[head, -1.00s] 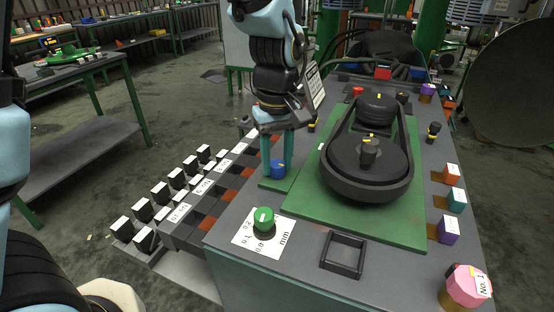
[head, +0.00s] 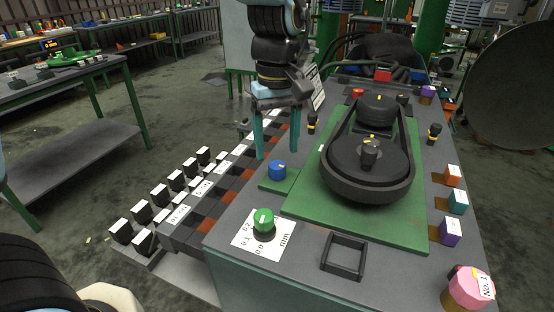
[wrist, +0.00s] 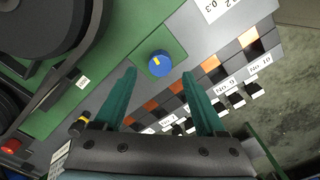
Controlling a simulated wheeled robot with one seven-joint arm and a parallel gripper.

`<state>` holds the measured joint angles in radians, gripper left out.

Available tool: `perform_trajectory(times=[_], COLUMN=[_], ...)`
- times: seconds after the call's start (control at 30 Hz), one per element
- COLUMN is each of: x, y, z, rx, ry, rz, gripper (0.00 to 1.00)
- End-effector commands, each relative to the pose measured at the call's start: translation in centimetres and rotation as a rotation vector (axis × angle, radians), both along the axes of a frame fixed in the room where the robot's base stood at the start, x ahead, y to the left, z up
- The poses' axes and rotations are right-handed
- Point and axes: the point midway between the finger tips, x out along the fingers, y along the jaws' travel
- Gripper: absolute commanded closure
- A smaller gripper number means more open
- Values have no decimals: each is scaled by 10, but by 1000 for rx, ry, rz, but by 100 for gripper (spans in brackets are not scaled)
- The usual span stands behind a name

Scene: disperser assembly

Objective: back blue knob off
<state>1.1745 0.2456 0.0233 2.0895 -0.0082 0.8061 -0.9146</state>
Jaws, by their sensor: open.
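The blue knob (head: 277,169) sits on a small green plate (head: 268,184) at the left side of the grey machine top, beside the belt-and-pulley unit. It carries a yellow mark on its top. In the wrist view the blue knob (wrist: 160,63) lies ahead of and between my two fingertips, apart from both. My gripper (head: 275,156) is open, its teal fingers pointing down, above and just behind the knob. Nothing is between the fingers. A green knob (head: 264,220) with a scale label stands nearer the front.
The black belt and pulleys (head: 368,160) stand right of the knob on a green plate. Several black switches (head: 160,194) line the left side. A black square frame (head: 344,256) and a pink knob (head: 468,287) are at the front. Black-and-yellow posts (head: 311,122) stand behind.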

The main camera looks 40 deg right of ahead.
Motion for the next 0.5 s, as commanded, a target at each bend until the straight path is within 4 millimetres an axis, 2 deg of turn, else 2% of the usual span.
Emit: perform_trajectory(times=[0.1,0.23,0.5], x=[0,0,0], y=[-1,-1,0], z=[24,45,63], rx=[-6,-5,-1], ry=[-2,-2,-1], rz=[0,0,0], gripper=[27,27,27])
